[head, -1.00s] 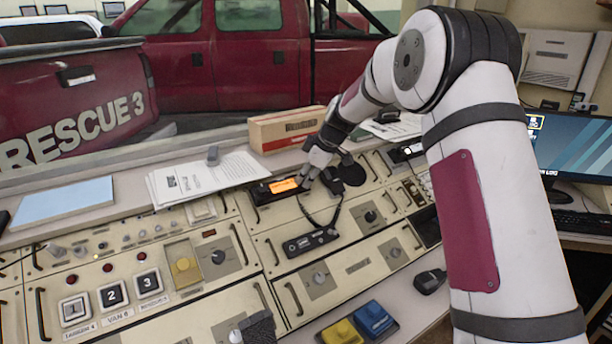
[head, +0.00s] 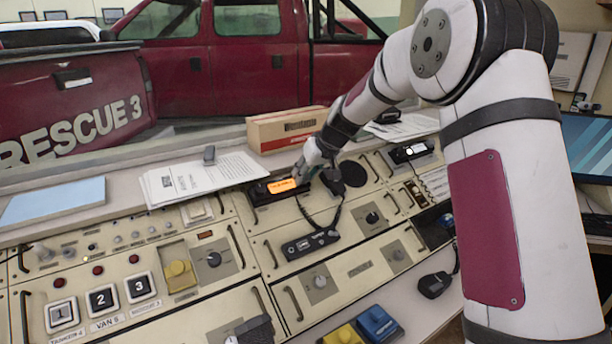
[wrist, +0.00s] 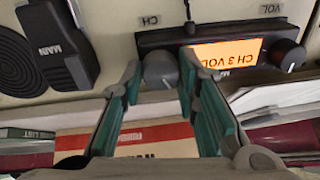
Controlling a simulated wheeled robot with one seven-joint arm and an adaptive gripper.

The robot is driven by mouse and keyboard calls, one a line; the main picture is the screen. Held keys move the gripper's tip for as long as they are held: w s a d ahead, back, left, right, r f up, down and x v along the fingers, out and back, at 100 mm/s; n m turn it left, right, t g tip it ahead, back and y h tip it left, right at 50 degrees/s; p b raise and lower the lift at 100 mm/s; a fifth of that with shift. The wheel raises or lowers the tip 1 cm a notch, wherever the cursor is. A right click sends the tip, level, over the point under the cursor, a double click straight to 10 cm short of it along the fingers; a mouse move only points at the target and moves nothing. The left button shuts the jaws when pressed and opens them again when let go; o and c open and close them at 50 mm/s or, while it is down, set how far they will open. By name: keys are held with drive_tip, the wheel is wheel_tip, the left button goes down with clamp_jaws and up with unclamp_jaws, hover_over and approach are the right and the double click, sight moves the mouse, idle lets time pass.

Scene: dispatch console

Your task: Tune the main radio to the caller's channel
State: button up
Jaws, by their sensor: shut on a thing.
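The main radio (head: 262,193) is a black unit with a lit orange display (head: 283,186) on the sloped console. The volume knob (wrist: 286,54) is at the display's other end, untouched. In the head view my gripper (head: 306,172) is at the radio's right end and hides the channel knob.
A black piece marked MAIN (wrist: 58,45) lies close beside my gripper, next to a round speaker (wrist: 18,60). A cardboard box (head: 286,130) and papers (head: 200,180) are on the ledge behind. Another radio (head: 411,151) is further right.

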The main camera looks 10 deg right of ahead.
drive_tip(key=m, duration=0.4)
drive_tip(key=shift+m, duration=0.3)
drive_tip(key=shift+m+p, duration=0.55)
drive_tip(key=shift+m, duration=1.55)
drive_tip(key=shift+h, duration=0.3)
drive_tip(key=shift+f, duration=0.1)
drive_tip(key=o, duration=1.2)
drive_tip(key=shift+c, duration=0.2)
drive_tip(key=v, duration=1.2)
drive_tip(key=shift+s, duration=0.25)
